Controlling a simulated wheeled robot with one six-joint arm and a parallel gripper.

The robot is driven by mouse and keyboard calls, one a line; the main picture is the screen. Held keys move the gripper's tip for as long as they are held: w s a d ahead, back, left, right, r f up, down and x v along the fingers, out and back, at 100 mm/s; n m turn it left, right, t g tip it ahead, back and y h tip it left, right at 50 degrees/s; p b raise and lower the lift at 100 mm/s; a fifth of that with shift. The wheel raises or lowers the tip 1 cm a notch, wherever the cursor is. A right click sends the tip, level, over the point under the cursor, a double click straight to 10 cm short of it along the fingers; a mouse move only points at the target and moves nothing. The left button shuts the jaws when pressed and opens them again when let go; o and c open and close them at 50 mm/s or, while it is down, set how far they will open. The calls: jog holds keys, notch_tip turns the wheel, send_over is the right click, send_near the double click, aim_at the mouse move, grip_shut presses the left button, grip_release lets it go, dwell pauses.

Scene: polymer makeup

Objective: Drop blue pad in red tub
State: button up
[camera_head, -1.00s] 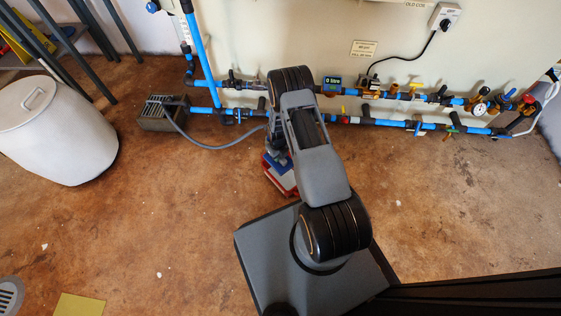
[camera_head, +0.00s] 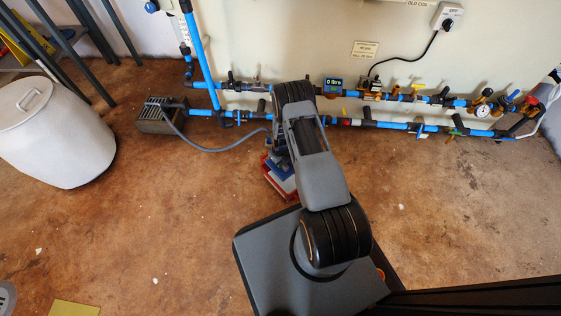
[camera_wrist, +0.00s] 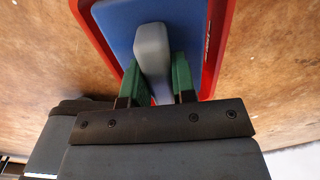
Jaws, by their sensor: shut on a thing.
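The blue pad (camera_wrist: 112,22) fills the top middle of the wrist view, with a grey handle (camera_wrist: 151,38) on it. My gripper (camera_wrist: 155,72) has its green fingers on both sides of this handle and is shut on it. The red tub (camera_wrist: 221,42) shows as a red rim left and right of the pad. I cannot tell whether the pad is inside the tub or just above it. In the head view, the red tub (camera_head: 270,180) is on the brown floor, partly hidden by my arm. My gripper is mostly hidden there.
A white lidded barrel (camera_head: 60,140) stands at the left. A grey box (camera_head: 158,115) with a hose sits by the wall. Blue pipes (camera_head: 395,125) with valves run low along the wall. A yellow sheet (camera_head: 75,308) lies at the bottom left.

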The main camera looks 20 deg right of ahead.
jog(key=shift+f+b, duration=0.5)
jog(key=shift+f, duration=0.1)
jog(key=o, duration=0.9)
jog(key=s+a+r+n+t+p, duration=0.2)
jog(key=r+n, duration=0.5)
jog(key=r, duration=1.1)
jog(key=a+r+n+g+p, duration=0.15)
jog(key=r+n+p, duration=0.4)
jog(key=r, duration=1.35)
jog(key=s+a+r+n, duration=0.1)
jog(key=s+r+n, duration=0.4)
jog(key=n, duration=0.1)
jog(key=s+a+r+n+t, duration=0.1)
jog(key=s+a+r+n, duration=0.1)
jog(key=s+r+n, duration=0.3)
jog(key=s+a+r+n+t+b, duration=0.1)
jog(key=s+r+n, duration=0.3)
jog(key=n, duration=0.5)
jog(key=shift+s+a+r, duration=0.2)
jog(key=shift+s+a, duration=0.1)
jog(key=shift+s, duration=0.4)
jog(key=shift+s+a+r, duration=0.2)
jog(key=shift+s+a, duration=0.05)
jog(key=shift+s, duration=0.45)
